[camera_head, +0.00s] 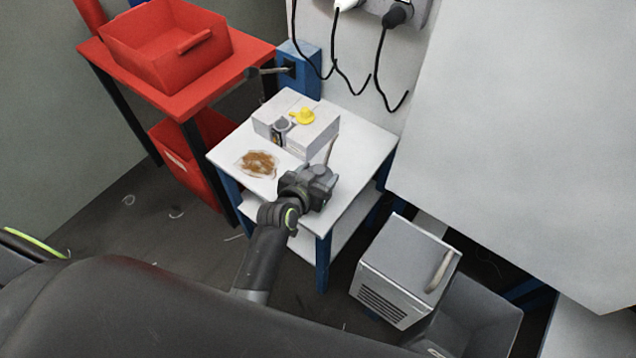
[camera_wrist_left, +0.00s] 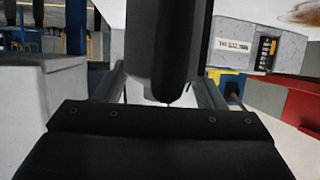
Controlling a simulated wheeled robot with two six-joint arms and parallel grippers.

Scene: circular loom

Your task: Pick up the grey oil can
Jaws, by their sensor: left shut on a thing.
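My left gripper (camera_head: 312,186) is over the front right part of the white table. It is shut on the grey oil can, which it mostly hides in the head view; a thin grey spout (camera_head: 330,151) sticks up beyond it. In the left wrist view the oil can shows as a dark upright body (camera_wrist_left: 168,45) between the two fingers of the left gripper (camera_wrist_left: 168,100). I cannot tell whether the can touches the tabletop. My right gripper is out of view.
The white table (camera_head: 350,180) carries a light grey box (camera_head: 312,137) with a yellow item (camera_head: 302,116) on it, and a brown-stained patch (camera_head: 258,164). A red table (camera_head: 190,100) with a red bin (camera_head: 165,45) stands left. A grey cabinet (camera_head: 405,265) stands right.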

